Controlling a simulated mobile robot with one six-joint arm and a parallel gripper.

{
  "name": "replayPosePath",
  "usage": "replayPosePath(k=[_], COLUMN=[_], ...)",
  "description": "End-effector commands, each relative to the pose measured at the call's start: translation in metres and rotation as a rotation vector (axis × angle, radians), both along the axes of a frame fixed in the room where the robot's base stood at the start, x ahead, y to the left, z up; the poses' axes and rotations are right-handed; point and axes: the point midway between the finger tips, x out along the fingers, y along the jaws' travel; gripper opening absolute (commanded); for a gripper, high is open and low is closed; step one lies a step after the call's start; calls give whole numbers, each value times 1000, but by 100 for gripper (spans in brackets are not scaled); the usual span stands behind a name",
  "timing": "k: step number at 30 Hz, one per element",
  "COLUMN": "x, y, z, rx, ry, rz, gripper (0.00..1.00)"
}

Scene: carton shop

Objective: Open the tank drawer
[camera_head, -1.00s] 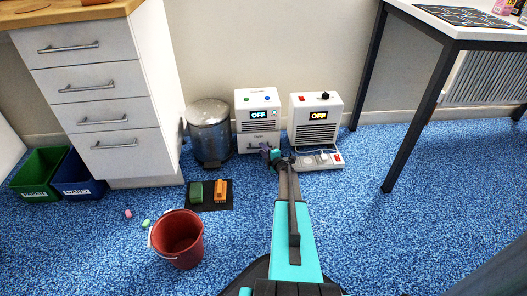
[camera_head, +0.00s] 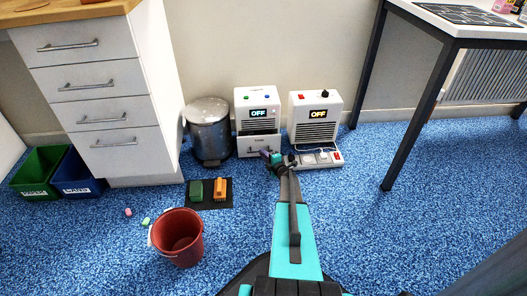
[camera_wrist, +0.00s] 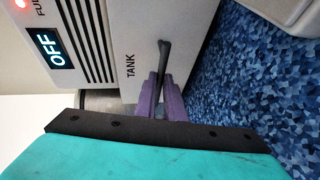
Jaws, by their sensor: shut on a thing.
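The white unit (camera_head: 257,101) with an OFF display stands against the wall, left of a second white unit. Its tank drawer (camera_head: 246,146) is at the bottom and sticks out part of the way from the body. In the wrist view the drawer front (camera_wrist: 138,32) bears the word TANK. My gripper (camera_head: 270,154) is at the drawer front, and in the wrist view its purple fingers (camera_wrist: 160,98) are shut on the dark drawer handle (camera_wrist: 163,62). The inside of the drawer is mostly hidden.
A metal bin (camera_head: 209,130) stands close on the left. A dark mat (camera_head: 209,204) with two small objects and a red bucket (camera_head: 178,238) are on the blue floor.

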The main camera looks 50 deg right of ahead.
Motion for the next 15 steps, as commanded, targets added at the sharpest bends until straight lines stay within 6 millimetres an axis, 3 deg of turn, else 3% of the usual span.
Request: replayPosePath(k=[15], x=[-49], y=[40], z=[0], rx=[0], ry=[2], rz=[-2], gripper=[0])
